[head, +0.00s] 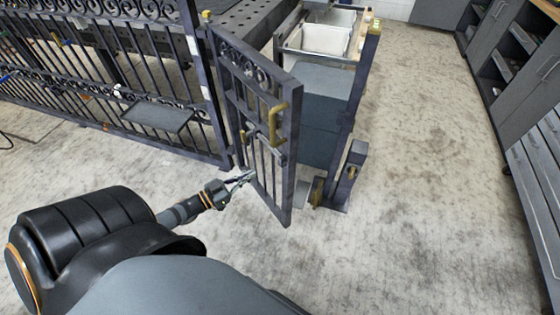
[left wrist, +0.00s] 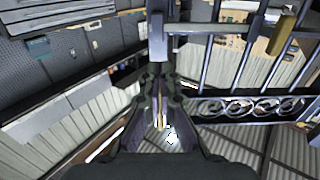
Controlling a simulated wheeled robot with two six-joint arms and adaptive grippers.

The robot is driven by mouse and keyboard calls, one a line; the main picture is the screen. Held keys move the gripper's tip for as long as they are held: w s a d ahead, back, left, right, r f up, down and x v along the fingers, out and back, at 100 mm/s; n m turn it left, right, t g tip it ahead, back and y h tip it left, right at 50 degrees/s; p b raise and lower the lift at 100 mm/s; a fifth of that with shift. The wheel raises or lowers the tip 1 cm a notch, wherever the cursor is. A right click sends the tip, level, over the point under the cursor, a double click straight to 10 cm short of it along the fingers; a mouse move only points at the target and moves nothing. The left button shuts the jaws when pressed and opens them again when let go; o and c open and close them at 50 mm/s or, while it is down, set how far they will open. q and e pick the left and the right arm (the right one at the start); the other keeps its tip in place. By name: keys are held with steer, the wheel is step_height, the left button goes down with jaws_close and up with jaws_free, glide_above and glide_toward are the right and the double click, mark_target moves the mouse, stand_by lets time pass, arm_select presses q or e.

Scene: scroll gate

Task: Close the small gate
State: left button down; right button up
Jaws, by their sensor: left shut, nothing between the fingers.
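The small gate (head: 292,150) is a dark metal leaf with scrollwork and upright bars, with a brass handle (head: 275,122). In the head view it hangs from a post on its left and stands ajar, its free edge apart from the latch post (head: 348,178). My left gripper (head: 250,176) is shut and empty at the lower bars on the left side of the leaf; I cannot tell if it touches. In the left wrist view the gripper (left wrist: 160,122) is close to the gate's bars (left wrist: 240,60). My right gripper is not in view.
A scrollwork fence (head: 100,75) runs to the left, with a small dark shelf (head: 158,116) on it. Behind the gate are a dark perforated table (head: 245,20) and a white bin (head: 322,38). Grey cabinets (head: 520,60) line the right. The concrete floor (head: 410,170) between is clear.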

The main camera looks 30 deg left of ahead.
arm_select(q)
steer(key=b, duration=0.2)
glide_toward(285, 155)
steer(key=x, duration=0.5)
steer(key=shift+w+f, duration=0.1)
steer(key=shift+w, duration=0.1)
steer(key=shift+x, duration=0.75)
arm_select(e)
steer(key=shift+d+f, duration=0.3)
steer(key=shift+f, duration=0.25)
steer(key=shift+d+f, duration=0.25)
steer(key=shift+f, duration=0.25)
